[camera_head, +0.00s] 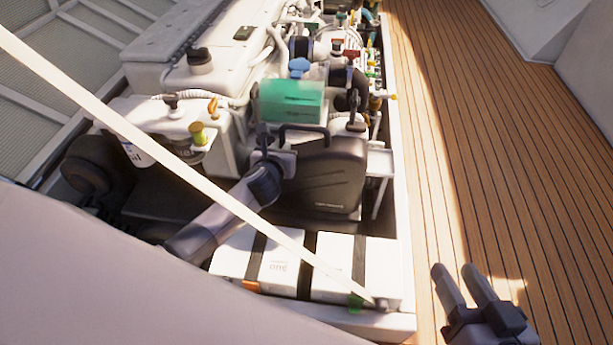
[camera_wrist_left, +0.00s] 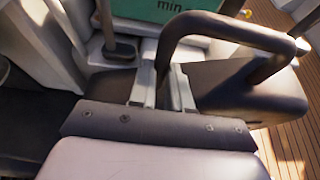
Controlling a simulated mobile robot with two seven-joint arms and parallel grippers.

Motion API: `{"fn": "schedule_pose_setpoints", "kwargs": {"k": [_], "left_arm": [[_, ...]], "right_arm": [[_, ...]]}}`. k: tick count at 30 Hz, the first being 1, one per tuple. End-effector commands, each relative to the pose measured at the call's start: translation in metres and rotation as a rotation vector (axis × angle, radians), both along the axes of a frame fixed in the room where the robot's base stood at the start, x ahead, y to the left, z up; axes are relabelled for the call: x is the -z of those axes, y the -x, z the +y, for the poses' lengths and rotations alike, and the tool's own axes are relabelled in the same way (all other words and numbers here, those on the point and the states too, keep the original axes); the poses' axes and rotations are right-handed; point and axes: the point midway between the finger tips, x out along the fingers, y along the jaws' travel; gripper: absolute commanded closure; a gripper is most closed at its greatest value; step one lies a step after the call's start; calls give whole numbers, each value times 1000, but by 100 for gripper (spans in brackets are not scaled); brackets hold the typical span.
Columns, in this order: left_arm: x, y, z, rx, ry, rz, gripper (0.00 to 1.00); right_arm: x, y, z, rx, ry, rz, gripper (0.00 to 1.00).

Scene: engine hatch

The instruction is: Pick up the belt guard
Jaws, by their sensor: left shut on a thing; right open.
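The belt guard (camera_head: 330,178) is a black, boxy cover with a loop handle on top, standing at the front of the engine in the head view. In the left wrist view its black handle (camera_wrist_left: 225,25) arches across the upper right. My left gripper (camera_head: 263,140) reaches in from the left and is shut on the left end of this handle. Its two grey fingers (camera_wrist_left: 163,75) sit either side of the handle's leg. The arm hides part of the guard's left side. My right gripper (camera_head: 463,285) is open and empty over the wooden deck at lower right.
A green box (camera_head: 291,101) sits just behind the guard. White batteries (camera_head: 338,265) with dark straps lie in front of it. A pale diagonal bar (camera_head: 150,148) crosses the head view. The wooden deck (camera_head: 500,150) on the right is clear.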

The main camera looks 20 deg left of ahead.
Motion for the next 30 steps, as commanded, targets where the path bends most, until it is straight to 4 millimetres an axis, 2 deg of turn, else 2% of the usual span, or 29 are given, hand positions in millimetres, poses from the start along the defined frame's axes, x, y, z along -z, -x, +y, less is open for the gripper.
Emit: {"fn": "schedule_pose_setpoints", "kwargs": {"k": [18,30], "left_arm": [[1,0,0,-2,5,1,100],[-9,-1,-1,0,7,-8,100]], "right_arm": [[1,0,0,1,1,1,57],[-3,0,1,-4,-9,9,57]]}}
